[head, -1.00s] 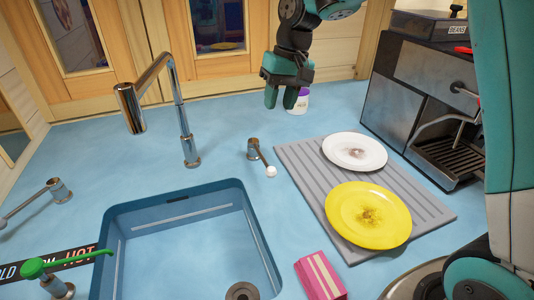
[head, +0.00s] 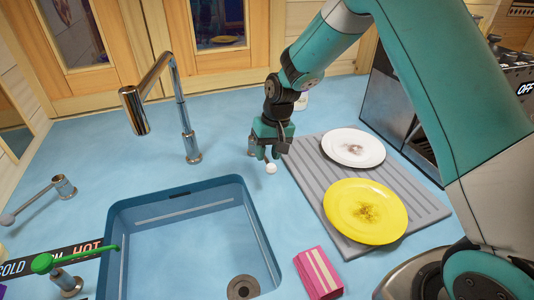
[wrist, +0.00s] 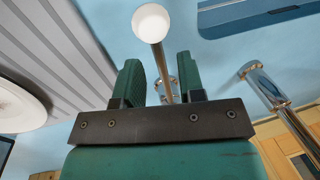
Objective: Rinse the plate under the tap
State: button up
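The yellow plate (head: 340,222) and the white plate (head: 336,145), each with a brown stain in the middle, lie flat on the grey ribbed mat right of the sink. The silver tap (head: 188,135) stands behind the blue sink (head: 262,225), its spout toward the basin. A small metal lever with a white ball end (head: 271,169) stands between sink and mat; its base is partly hidden. My gripper (head: 269,155) is open and empty at this lever. In the wrist view the lever rod (wrist: 165,72) appears between the parted fingers; I cannot tell whether they touch it.
A green-handled lever (head: 42,263) stands by a COLD–HOT label (head: 88,250) left of the sink, with another metal lever (head: 63,188) behind it. A pink sponge-like block (head: 318,273) lies at the front. A coffee machine (head: 385,95) stands at the right back.

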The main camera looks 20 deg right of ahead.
jog(key=shift+a+f, duration=0.15)
jog(key=shift+f, duration=0.6)
grip_shut()
jog(key=shift+w+r+g+p, duration=0.15)
jog(key=shift+r+g+p, duration=0.25)
jog(key=shift+r+p, duration=0.55)
jog(key=shift+f+g+p, duration=0.1)
jog(key=shift+g+p, duration=0.2)
jog(key=shift+p, duration=0.2)
grip_release()
jog(key=shift+f, duration=0.1)
